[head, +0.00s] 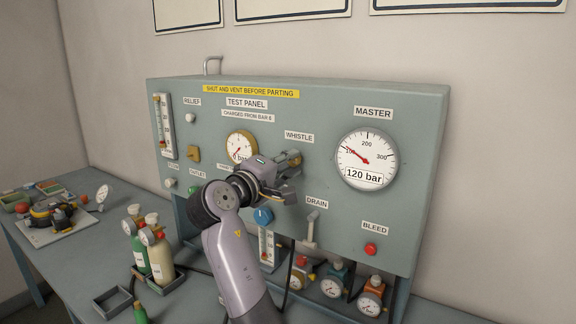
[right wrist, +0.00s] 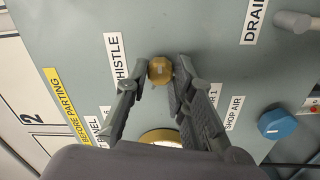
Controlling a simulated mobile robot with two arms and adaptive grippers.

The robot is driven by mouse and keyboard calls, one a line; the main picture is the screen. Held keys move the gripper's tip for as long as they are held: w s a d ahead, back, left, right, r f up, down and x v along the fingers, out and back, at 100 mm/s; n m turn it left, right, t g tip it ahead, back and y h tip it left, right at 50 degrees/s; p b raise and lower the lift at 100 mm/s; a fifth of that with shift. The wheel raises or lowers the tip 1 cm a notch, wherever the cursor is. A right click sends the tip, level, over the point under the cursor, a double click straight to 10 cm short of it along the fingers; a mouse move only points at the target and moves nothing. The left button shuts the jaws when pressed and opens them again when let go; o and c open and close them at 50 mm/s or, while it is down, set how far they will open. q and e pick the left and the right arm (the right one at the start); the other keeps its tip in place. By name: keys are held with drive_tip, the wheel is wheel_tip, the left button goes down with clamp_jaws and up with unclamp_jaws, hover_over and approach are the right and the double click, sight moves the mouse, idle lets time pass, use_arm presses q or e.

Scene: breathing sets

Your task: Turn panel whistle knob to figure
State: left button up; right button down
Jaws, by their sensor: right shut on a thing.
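The whistle knob (right wrist: 160,70) is a small round brass knob beside the WHISTLE label (right wrist: 116,62) in the right wrist view. In the head view the label (head: 299,137) sits above my right gripper (head: 291,168), and the knob is mostly hidden by the fingers. In the right wrist view the fingers of my right gripper (right wrist: 157,80) stand on both sides of the knob and are shut on it. The master gauge (head: 366,160) reads 120 bar on its display. A smaller brass-rimmed gauge (head: 240,147) is left of the gripper, partly covered. My left gripper is not in view.
A blue knob (head: 263,216), the drain lever (head: 311,230) and the red bleed button (head: 371,249) lie below on the test panel (head: 420,150). Gauged regulators (head: 333,284) stand under it. Two bottles (head: 160,257) and a tray (head: 113,302) are at left.

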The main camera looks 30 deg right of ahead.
drive_tip(key=shift+f, duration=0.25)
drive_tip(key=c, duration=1.7)
unclamp_jaws()
drive_tip(key=o, duration=0.3)
drive_tip(key=shift+r, duration=0.15)
drive_tip(key=shift+r, duration=0.1)
